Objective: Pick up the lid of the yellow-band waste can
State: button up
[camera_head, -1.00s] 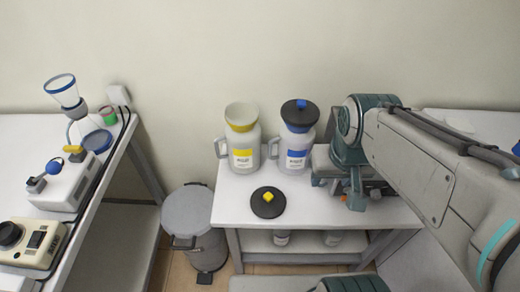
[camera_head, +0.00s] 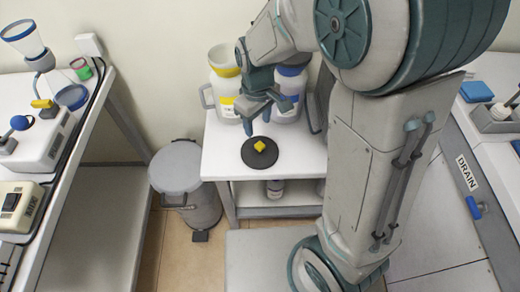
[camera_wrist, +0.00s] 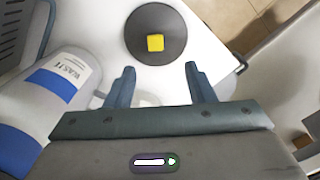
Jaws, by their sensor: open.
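The lid (camera_head: 260,153) is a dark round disc with a yellow square knob. It lies flat on the white table, in front of the yellow-band can (camera_head: 226,86), which stands open with a yellow funnel-like mouth. In the wrist view the lid (camera_wrist: 155,33) is ahead of the fingertips, with its knob roughly in line with the gap between them. My gripper (camera_head: 258,126) is open and empty, just behind and above the lid in the head view. The open fingers also show in the wrist view (camera_wrist: 160,78). The fingers appear apart from the knob.
The blue-band can (camera_head: 288,92) stands right behind my gripper, partly hidden by it; it also shows close on the left in the wrist view (camera_wrist: 50,95). A grey pedal bin (camera_head: 178,168) stands on the floor left of the table (camera_head: 222,160). The table around the lid is clear.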

send_over(260, 145)
jog(key=f, duration=0.6)
jog(key=shift+s+a+f+b, duration=0.1)
jog(key=shift+s+a+b, duration=0.1)
jog(key=shift+s+b, duration=0.1)
jog(key=shift+w+d+f+b, duration=0.1)
jog(key=shift+w+f+b, duration=0.05)
jog(key=shift+f, duration=1.15)
jog(key=shift+w+d+f+b, duration=0.1)
jog(key=shift+w+f+b, duration=0.05)
jog(key=shift+f, duration=1.1)
jog(key=c, duration=1.1)
